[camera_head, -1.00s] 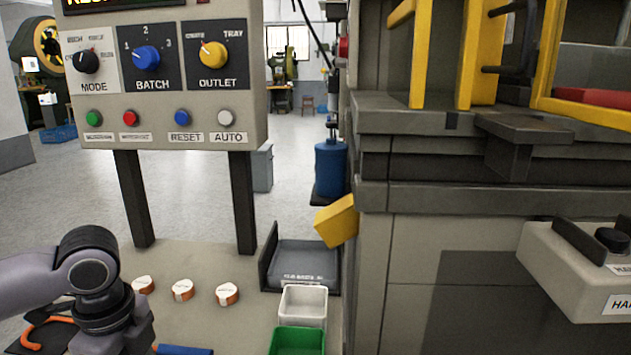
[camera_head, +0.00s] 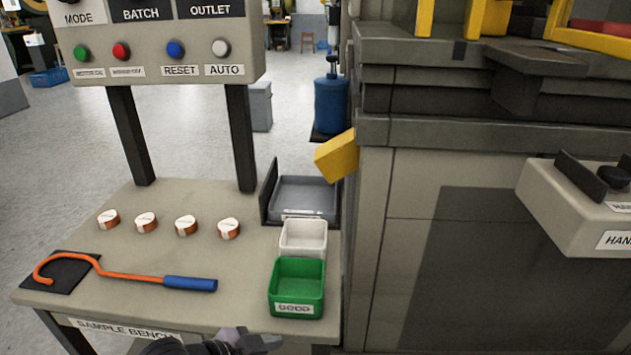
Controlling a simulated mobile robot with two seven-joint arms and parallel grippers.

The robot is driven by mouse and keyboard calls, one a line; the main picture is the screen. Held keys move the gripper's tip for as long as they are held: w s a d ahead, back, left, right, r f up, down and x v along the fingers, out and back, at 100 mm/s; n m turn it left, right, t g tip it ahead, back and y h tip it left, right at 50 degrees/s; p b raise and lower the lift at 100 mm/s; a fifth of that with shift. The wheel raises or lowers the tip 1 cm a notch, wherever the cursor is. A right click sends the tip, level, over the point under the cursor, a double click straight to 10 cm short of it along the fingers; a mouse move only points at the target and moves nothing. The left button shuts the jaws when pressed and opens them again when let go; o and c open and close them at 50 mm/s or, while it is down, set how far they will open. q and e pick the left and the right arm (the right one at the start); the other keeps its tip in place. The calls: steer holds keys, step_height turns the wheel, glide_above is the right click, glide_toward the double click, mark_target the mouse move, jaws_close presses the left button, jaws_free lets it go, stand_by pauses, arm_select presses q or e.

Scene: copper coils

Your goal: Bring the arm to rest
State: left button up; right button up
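Part of my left arm with its gripper (camera_head: 258,343) shows at the bottom edge, low in front of the sample bench (camera_head: 180,262) and below the green bin. Most of it is cut off by the frame, so I cannot tell whether the gripper is open or shut. My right gripper is not in view. Several copper coils with white tops stand in a row on the bench, among them the leftmost coil (camera_head: 108,219) and the rightmost coil (camera_head: 228,228). Nothing of my arm is over them.
An orange hook with a blue handle (camera_head: 190,283) lies partly on a black mat (camera_head: 75,280). A green bin (camera_head: 297,288), a white bin (camera_head: 303,238) and a grey tray (camera_head: 305,193) line the bench's right side. A control panel (camera_head: 165,45) stands behind; a large machine (camera_head: 440,200) blocks the right.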

arm_select(q)
steer(key=s+a+f+n+t+y, duration=0.4)
steer(key=s+a+f+n+y, duration=0.1)
steer(key=s+a+f+n, duration=0.7)
step_height(320, 180, up, 15)
steer(key=a+m+p, duration=0.2)
steer(key=p, duration=1.4)
steer(key=shift+w+r+t+y, duration=0.15)
steer(key=shift+w+t+y, duration=0.15)
steer(key=shift+w, duration=0.15)
